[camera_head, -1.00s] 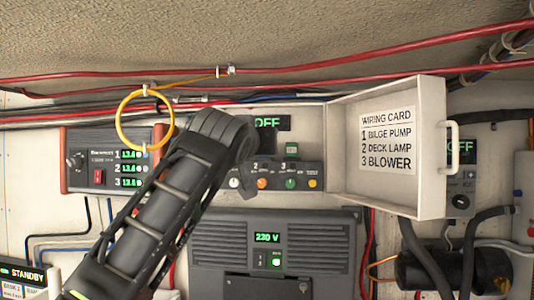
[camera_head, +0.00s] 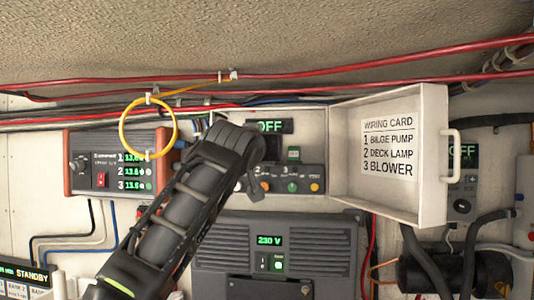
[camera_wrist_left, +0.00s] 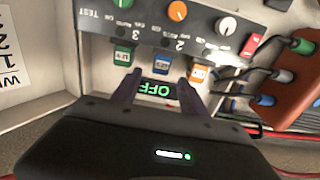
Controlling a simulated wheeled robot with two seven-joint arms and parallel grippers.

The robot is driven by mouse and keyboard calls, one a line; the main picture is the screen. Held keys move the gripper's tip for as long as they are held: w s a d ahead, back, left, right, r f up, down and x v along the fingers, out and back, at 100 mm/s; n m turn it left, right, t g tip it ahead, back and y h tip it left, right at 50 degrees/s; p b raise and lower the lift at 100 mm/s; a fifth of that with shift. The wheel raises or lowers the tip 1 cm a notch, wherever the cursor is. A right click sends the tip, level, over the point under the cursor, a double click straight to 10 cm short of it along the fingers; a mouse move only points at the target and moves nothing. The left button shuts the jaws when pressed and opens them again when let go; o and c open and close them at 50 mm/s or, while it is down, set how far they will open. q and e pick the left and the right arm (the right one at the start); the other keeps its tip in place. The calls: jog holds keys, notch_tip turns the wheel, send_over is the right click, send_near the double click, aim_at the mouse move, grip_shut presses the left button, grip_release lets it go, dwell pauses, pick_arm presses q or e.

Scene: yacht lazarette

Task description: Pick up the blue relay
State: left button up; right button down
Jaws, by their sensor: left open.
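The blue relay (camera_wrist_left: 161,65) sits in the panel between a green relay (camera_wrist_left: 123,56) and an orange relay (camera_wrist_left: 199,74) in the left wrist view. My left gripper (camera_wrist_left: 158,77) is open, its two dark fingers pointing at the panel on either side of the blue relay's line, with nothing seen between them but the panel's OFF display (camera_wrist_left: 157,90) behind. I cannot tell whether they touch the relay. In the head view my left gripper (camera_head: 243,165) covers the left part of the panel and hides the blue relay; the green relay (camera_head: 293,153) shows beside it.
An opened cover with a wiring card (camera_head: 388,145) stands right of the panel. A yellow cable loop (camera_head: 122,128) hangs at left in front of a red-ended unit (camera_head: 90,165). Red cables (camera_head: 300,73) run above. A grey 230 V unit (camera_head: 325,250) is below.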

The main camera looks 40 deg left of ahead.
pick_arm(q)
jog(key=p+x, duration=0.1)
jog(key=x, duration=0.2)
jog(key=shift+w+a+r+p, duration=0.15)
jog(key=shift+w+p, duration=0.15)
jog(key=shift+p, duration=0.1)
jog(key=shift+w+a, duration=0.1)
jog(key=shift+w, duration=0.05)
jog(key=shift+c, duration=0.2)
grip_shut()
